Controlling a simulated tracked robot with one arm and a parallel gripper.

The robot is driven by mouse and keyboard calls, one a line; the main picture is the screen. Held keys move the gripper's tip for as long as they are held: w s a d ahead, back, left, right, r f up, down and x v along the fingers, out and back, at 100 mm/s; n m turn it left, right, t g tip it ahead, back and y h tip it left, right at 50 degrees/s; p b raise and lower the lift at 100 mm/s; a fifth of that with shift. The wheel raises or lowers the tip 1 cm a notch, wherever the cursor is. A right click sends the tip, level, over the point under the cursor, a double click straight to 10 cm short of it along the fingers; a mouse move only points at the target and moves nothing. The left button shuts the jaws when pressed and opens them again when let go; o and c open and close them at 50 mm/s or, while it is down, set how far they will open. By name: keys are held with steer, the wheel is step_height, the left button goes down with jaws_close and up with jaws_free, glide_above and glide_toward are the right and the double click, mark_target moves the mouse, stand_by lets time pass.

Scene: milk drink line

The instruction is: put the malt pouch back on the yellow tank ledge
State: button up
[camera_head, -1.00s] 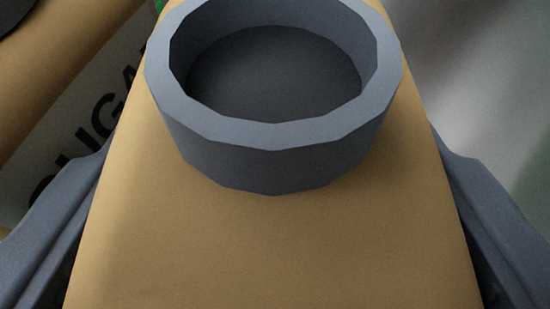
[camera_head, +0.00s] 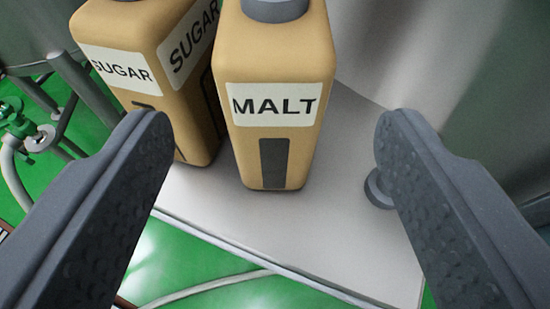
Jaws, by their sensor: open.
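The malt pouch (camera_head: 270,70) is a tan, block-shaped container with a white MALT label, a dark strip below it and a grey cap at the top edge of the picture. It stands upright on a pale grey-white ledge (camera_head: 330,235); no yellow shows on the part in view. My gripper (camera_head: 270,135) is open. Its two dark grey fingers are spread wide to the left and right of the pouch, nearer the camera, with clear gaps and no visible contact.
A similar tan sugar pouch (camera_head: 185,100) stands close on the left, partly behind the left finger. A grey wall (camera_head: 460,60) rises at the right. A small grey round knob (camera_head: 379,190) is by the right finger. Green floor, pipes and a green valve (camera_head: 20,120) lie below left.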

steer(key=shift+s+r, duration=0.2)
steer(key=shift+s, duration=0.5)
step_height(320, 180, up, 24)
steer(key=s+d+t, duration=0.1)
steer(key=s, duration=0.1)
steer(key=s+r, duration=0.6)
steer(key=r, duration=0.3)
steer(key=s+a+r+m+h, duration=0.1)
steer(key=s+r, duration=0.4)
steer(key=r, duration=0.3)
steer(key=shift+s+a+r+t, duration=0.3)
steer(key=shift+s+r+t, duration=0.1)
